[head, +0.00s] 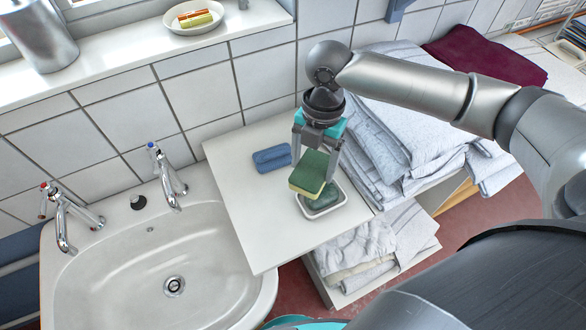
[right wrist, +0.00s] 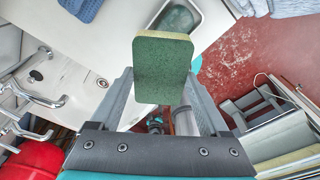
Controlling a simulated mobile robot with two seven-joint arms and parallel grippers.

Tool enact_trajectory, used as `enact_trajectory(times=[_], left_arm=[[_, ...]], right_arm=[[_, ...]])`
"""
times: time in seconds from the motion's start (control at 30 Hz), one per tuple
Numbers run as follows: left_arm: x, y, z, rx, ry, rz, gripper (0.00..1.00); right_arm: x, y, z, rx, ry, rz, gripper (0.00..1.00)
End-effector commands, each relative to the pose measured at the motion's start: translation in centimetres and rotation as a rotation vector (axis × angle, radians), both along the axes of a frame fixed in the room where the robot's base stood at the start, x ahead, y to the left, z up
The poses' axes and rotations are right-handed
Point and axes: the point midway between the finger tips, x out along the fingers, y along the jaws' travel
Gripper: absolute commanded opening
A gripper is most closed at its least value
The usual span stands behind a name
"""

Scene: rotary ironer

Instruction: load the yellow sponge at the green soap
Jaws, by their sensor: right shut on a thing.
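The yellow sponge (head: 309,172), with a green scouring face, is between the fingers of my right gripper (head: 315,170), which is shut on it. It also shows in the right wrist view (right wrist: 163,68), green face toward the camera. The green soap (head: 322,199) lies in a small white dish (head: 341,213) on the white counter. The sponge is held just above the dish and hides part of the soap in the head view. In the right wrist view the soap (right wrist: 177,19) shows beyond the sponge, partly covered by it. My left gripper is not in view.
A blue ribbed block (head: 271,158) lies on the counter (head: 245,210) left of the dish. A sink (head: 120,270) with two taps is at the left. Stacks of folded linen (head: 400,100) stand close at the right. A saucer (head: 195,25) with bars sits on the sill.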

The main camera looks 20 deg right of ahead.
Motion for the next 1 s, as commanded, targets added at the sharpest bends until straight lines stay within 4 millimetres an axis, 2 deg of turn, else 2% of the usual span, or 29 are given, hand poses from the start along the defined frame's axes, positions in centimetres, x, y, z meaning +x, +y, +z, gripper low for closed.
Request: enact_trajectory(times=[0.03,0.1,0.3,0.63,1.0], left_arm=[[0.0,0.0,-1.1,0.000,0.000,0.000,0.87],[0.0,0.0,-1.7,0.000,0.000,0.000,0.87],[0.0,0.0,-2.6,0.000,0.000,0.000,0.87],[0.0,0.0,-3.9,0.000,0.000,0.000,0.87],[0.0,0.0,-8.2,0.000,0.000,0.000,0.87]], right_arm=[[0.0,-0.8,-1.0,0.002,0.002,0.042,0.35],[0.0,-1.5,-1.6,0.005,0.003,0.104,0.35],[0.0,-2.9,-2.3,0.014,0.006,0.212,0.35],[0.0,-3.1,-3.3,0.017,0.005,0.235,0.35],[0.0,-3.1,-6.6,0.016,0.003,0.236,0.35]])
